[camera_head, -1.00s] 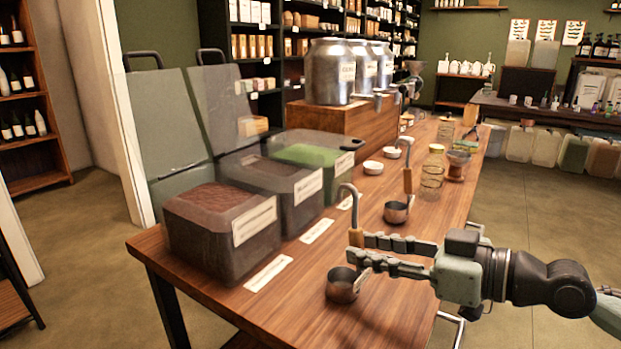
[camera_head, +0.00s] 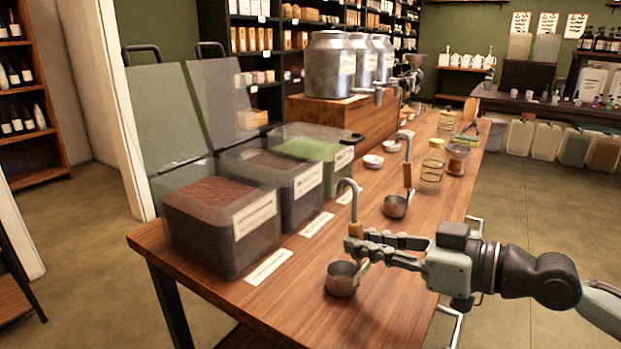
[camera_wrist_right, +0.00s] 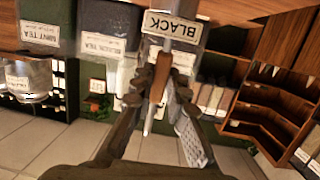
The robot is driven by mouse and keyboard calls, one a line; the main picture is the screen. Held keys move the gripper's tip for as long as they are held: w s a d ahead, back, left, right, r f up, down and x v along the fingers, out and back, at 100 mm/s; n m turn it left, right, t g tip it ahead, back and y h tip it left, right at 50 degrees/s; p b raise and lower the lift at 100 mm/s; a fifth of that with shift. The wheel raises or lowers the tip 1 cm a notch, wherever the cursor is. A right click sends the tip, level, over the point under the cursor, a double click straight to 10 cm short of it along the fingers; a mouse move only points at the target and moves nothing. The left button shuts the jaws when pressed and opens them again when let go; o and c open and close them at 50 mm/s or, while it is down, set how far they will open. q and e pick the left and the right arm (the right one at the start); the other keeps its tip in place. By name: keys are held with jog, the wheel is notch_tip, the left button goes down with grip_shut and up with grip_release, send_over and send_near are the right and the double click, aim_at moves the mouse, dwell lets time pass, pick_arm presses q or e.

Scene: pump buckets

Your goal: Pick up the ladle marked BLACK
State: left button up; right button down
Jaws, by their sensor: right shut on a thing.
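The ladle (camera_head: 342,279) at the near end of the counter has a small metal cup, a wooden grip and a hooked metal top. It stands upright, and its cup appears to rest on the wood. My right gripper (camera_head: 358,248) comes in from the right, its fingers closed around the handle at the wooden grip. In the right wrist view the wooden grip (camera_wrist_right: 160,78) sits between my fingers (camera_wrist_right: 150,95). A white card reading BLACK (camera_wrist_right: 172,27) shows upside down behind it. In the head view this card (camera_head: 268,267) lies before the nearest bin. My left gripper is out of view.
A second ladle (camera_head: 395,206) stands farther back, near glass jars (camera_head: 432,168) and small bowls (camera_head: 372,161). Metal urns (camera_head: 330,68) stand on a wooden box behind.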

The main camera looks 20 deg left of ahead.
jog(key=shift+r, duration=0.1)
jog(key=shift+r, duration=2.45)
